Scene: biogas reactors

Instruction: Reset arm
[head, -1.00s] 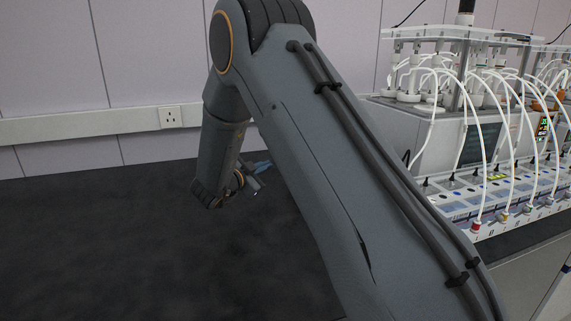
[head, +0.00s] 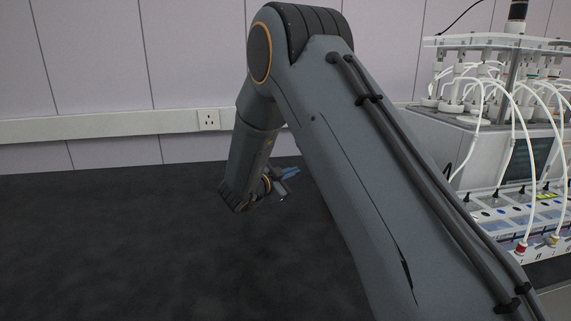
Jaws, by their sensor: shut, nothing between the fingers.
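My arm fills the middle and right of the head view, rising from the lower right to an elbow near the top and folding down again. My gripper (head: 285,186) is at the end of the folded part, above the dark bench top. It is small in the picture, partly hidden by my own wrist and arm, and shut with nothing in it. It touches nothing that I can see.
The dark bench top (head: 110,240) is bare at the left. The biogas reactor unit (head: 480,150), with white tubes and a row of coloured caps, stands at the right, partly behind my arm. A wall socket (head: 208,119) sits on the white trunking behind.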

